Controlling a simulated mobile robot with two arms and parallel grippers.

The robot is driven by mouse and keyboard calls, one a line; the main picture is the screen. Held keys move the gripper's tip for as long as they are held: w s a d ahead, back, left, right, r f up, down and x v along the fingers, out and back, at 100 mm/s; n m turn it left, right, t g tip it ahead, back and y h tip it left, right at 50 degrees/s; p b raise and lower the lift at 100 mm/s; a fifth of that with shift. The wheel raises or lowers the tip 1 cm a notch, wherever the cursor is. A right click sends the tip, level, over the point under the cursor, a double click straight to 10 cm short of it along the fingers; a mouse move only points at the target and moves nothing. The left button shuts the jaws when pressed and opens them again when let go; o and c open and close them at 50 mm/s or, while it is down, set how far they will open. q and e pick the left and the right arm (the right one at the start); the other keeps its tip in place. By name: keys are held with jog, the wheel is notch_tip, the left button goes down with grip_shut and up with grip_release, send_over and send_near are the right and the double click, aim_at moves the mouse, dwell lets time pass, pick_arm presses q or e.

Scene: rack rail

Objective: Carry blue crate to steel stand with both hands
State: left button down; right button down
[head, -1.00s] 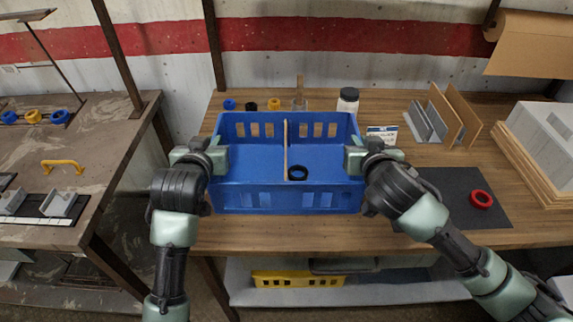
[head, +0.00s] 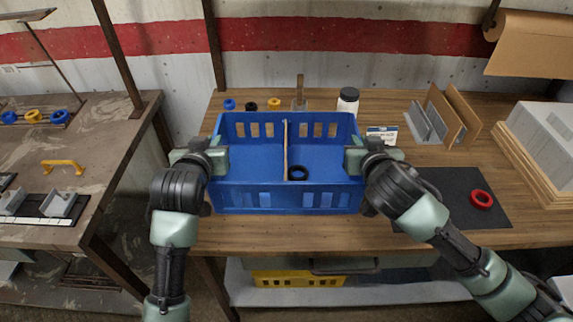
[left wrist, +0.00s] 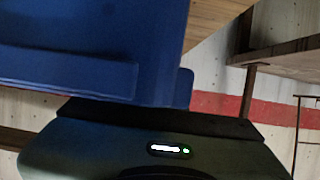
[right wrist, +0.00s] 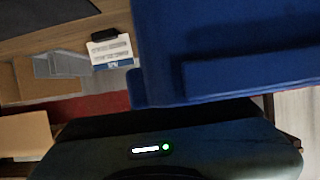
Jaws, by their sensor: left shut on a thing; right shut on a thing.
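The blue crate (head: 288,198) is at the middle of the wooden bench in the head view. The crate's blue wall fills much of the left wrist view (left wrist: 90,50) and the right wrist view (right wrist: 230,50). Whether the crate touches the bench is hard to tell. I cannot identify a steel stand for certain.
The wooden bench (head: 300,232) also holds a white jar (head: 348,101), small rings at the back, upright panels (head: 440,115), and a dark mat (head: 455,200) with a red ring (head: 481,199). A brown table (head: 110,150) stands left, across a gap. A yellow crate (head: 298,279) sits below.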

pick_arm(q)
jog(key=shift+r, duration=0.15)
pick_arm(e)
jog(key=shift+r, duration=0.2)
